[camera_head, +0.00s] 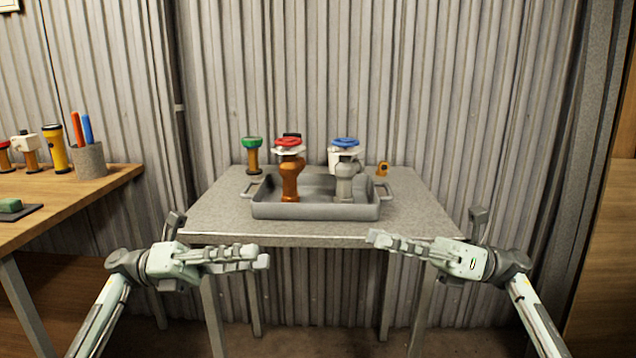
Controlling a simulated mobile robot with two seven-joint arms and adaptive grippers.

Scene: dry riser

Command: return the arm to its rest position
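My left gripper (258,256) is in front of the grey table's left front edge, pointing right. My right gripper (376,239) is in front of the table's right front edge, pointing left. The two face each other with a wide gap between them. No object shows in either one. I see their fingers from the side, so I cannot tell whether they are open or shut. Both arms come in from the bottom corners, and both grippers are apart from the tray and valves.
On the grey table (215,215), a grey tray (315,211) holds an orange valve with a red wheel (289,180) and a grey valve with a blue wheel (344,180). A green-topped valve (252,155) stands behind. A wooden bench (75,195) is left. Corrugated wall is behind.

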